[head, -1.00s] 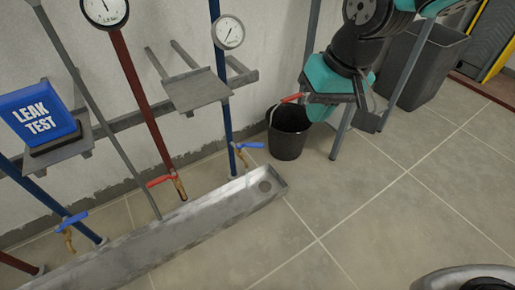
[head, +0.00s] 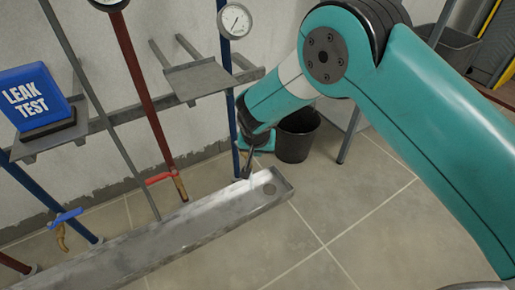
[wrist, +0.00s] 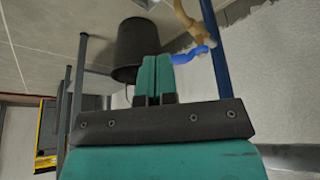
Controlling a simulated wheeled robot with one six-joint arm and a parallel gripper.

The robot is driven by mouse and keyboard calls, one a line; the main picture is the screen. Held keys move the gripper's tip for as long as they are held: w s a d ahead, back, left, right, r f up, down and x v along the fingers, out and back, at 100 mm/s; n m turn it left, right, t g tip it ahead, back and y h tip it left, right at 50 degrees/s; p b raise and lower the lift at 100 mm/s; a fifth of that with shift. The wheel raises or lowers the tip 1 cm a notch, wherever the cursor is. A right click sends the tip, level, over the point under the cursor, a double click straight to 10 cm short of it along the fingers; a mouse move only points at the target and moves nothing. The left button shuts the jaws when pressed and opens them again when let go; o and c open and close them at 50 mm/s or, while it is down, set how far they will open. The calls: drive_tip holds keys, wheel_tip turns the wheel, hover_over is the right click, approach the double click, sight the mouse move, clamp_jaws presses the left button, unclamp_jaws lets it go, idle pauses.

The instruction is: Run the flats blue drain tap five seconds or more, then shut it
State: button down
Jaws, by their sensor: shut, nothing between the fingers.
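The right-hand blue-handled tap shows in the wrist view as a blue handle (wrist: 190,55) on a brass body (wrist: 190,22), beside the blue pipe (wrist: 216,60). My gripper (wrist: 155,58) is shut and empty, with its teal fingertips just left of the handle there; I cannot tell if they touch. In the head view my gripper (head: 247,172) points down at the right blue pipe (head: 231,105) and mostly hides that tap. Another blue-handled tap (head: 65,217) is at the left. No label naming either tap is readable, and no water is visible.
A grey metal trough (head: 190,228) runs along the floor under the taps. A red-handled tap (head: 160,178) stands between the blue ones. A black bucket (head: 297,140) is close behind my gripper. A blue LEAK TEST sign (head: 32,103) sits on the left shelf.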

drive_tip(key=w+f+b, duration=0.3)
drive_tip(key=w, duration=0.2)
drive_tip(key=shift+w+d+f+b, duration=0.15)
drive_tip(key=shift+w+f+b, duration=0.1)
drive_tip(key=shift+f+b, duration=0.1)
drive_tip(key=shift+d+r, duration=0.1)
